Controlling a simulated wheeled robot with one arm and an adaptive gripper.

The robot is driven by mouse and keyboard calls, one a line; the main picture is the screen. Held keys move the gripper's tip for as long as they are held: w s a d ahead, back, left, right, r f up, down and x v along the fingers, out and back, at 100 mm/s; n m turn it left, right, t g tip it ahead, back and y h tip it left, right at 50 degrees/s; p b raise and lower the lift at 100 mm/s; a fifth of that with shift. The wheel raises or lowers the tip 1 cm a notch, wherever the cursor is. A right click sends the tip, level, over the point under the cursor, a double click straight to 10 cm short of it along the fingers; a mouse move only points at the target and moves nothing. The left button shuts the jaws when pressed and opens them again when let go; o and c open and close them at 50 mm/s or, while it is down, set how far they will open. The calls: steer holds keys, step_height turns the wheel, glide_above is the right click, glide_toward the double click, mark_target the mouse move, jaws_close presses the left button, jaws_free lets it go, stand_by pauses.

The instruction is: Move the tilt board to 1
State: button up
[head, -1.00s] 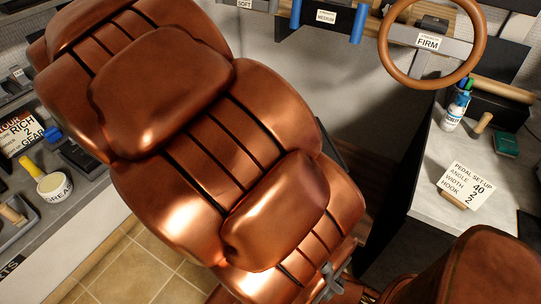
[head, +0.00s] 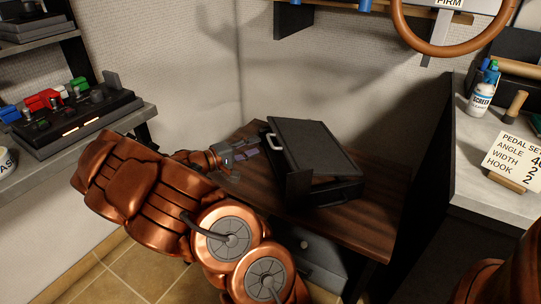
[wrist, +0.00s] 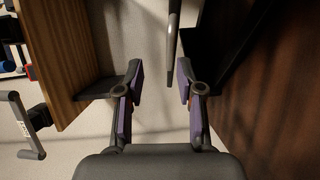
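The tilt board (head: 318,145), seemingly the dark hinged board on a black base, sits on the wooden desk in the head view. Its top is tilted, with a gap above the base at the near side. A grey handle (head: 276,150) stands on its left edge. My gripper (head: 252,150) is just left of the handle, and contact cannot be told from here. In the wrist view my gripper (wrist: 161,85) is open, its purple pads apart with nothing between them. A grey bar (wrist: 173,38), likely the handle, lies ahead of the gap. No setting marks on the board are readable.
A dark desk (head: 375,215) carries the board, with a drawer (head: 310,252) below. A shelf at left holds a switch panel (head: 75,120). The right counter holds a bottle (head: 480,98) and a pedal set-up card (head: 515,158). A steering wheel (head: 455,50) hangs above.

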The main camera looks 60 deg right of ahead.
mark_target(271, 142)
steer(key=shift+h, duration=0.3)
steer(key=shift+w+f+b+x, duration=0.15)
steer(key=shift+f+b+x, duration=0.2)
steer(key=shift+x, duration=1)
steer(key=shift+w+f+b+x, duration=0.2)
steer(key=shift+b+x, duration=0.3)
steer(key=shift+x, duration=0.85)
steer(key=shift+w+f+b+x, duration=0.15)
steer(key=shift+f+b+x, duration=0.2)
steer(key=shift+x, duration=1)
steer(key=shift+d+r, duration=0.1)
steer(key=shift+d, duration=0.05)
jaws_close()
